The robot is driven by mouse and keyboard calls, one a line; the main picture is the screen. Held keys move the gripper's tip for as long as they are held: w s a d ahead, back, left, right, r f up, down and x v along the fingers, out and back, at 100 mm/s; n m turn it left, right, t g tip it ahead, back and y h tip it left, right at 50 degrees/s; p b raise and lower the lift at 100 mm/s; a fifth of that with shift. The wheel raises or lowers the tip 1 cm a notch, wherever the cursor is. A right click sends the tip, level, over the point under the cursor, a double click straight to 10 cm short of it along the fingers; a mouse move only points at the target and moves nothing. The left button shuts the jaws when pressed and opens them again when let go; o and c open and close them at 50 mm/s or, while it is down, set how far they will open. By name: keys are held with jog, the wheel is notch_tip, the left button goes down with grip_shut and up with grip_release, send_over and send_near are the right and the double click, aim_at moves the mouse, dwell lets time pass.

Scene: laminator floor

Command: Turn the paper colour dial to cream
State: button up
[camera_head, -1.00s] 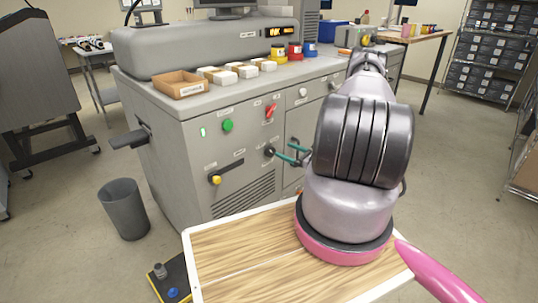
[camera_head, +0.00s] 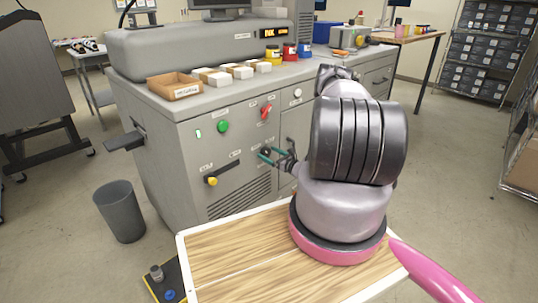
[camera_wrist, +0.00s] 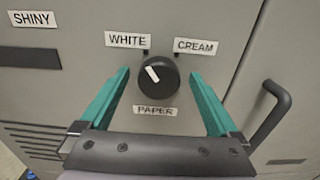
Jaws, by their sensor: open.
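The paper colour dial (camera_wrist: 158,78) is a black round knob with a white pointer line, on the grey cabinet front in the wrist view. Its pointer tilts up and left, toward the WHITE label (camera_wrist: 127,41). The CREAM label (camera_wrist: 196,47) is at its upper right and the PAPER label (camera_wrist: 155,111) is below it. My gripper (camera_wrist: 158,90) is open, its two teal fingers either side of the dial with gaps between. It also shows in the head view (camera_head: 271,157) in front of the cabinet, where the dial is mostly hidden behind the fingers.
A dark door handle (camera_wrist: 268,115) stands out right of the dial. On the cabinet are a yellow knob (camera_head: 211,181), a green button (camera_head: 222,126) and a red switch (camera_head: 266,112). A cardboard tray (camera_head: 175,88) sits on top. A bin (camera_head: 120,212) stands on the floor at left.

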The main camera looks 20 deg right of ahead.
jog(key=shift+w, duration=0.15)
jog(key=shift+c, duration=0.3)
jog(key=c, duration=1.3)
jog(key=shift+m, duration=0.3)
jog(key=m, duration=0.6)
jog(key=shift+d+m, duration=0.1)
jog(key=shift+m, duration=0.2)
jog(key=m, duration=0.6)
jog(key=shift+d+f+m, duration=0.1)
jog(key=shift+f+m, duration=0.15)
jog(key=shift+m, duration=0.05)
